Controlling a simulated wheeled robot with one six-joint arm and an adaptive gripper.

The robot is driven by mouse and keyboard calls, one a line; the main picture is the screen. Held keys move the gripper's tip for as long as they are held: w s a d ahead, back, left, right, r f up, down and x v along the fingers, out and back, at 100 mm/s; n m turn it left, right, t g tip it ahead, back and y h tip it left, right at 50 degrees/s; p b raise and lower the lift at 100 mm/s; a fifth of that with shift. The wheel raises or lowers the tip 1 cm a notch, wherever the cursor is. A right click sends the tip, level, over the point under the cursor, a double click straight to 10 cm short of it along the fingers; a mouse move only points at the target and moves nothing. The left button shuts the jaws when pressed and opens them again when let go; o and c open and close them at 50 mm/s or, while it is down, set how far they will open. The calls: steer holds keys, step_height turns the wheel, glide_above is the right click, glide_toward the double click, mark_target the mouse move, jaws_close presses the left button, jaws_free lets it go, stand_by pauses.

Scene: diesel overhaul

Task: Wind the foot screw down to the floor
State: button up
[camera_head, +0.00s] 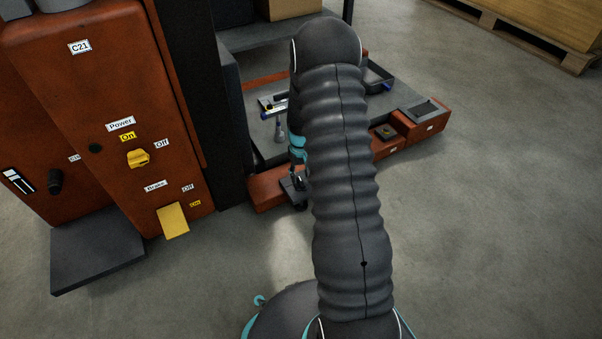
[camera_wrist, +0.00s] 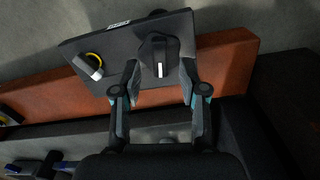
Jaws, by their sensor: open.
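My gripper (camera_wrist: 160,64) is open in the wrist view, with one finger on each side of a dark knob (camera_wrist: 157,47) that has a white stripe. The knob stands on a dark plate (camera_wrist: 115,37) by the orange base beam; whether it is the foot screw's head I cannot tell for sure. I see no clear contact between fingers and knob. In the head view my gripper (camera_head: 298,170) points down at the beam's near left end, partly hidden by my arm. The screw's lower end and its distance from the floor are hidden.
A yellow-ringed part (camera_wrist: 90,66) sits on the same plate, left of the knob. The orange beam (camera_wrist: 60,99) runs below the plate. In the head view, an orange cabinet (camera_head: 95,100) with a yellow switch (camera_head: 138,158) stands left. Open floor (camera_head: 490,240) lies right.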

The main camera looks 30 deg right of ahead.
steer(key=shift+f, duration=1.25)
jaws_close()
steer(key=m, duration=0.4)
steer(key=shift+f, duration=0.1)
steer(key=shift+m, duration=0.3)
steer(key=m, duration=0.4)
steer(key=shift+f, duration=0.1)
steer(key=shift+m, duration=0.3)
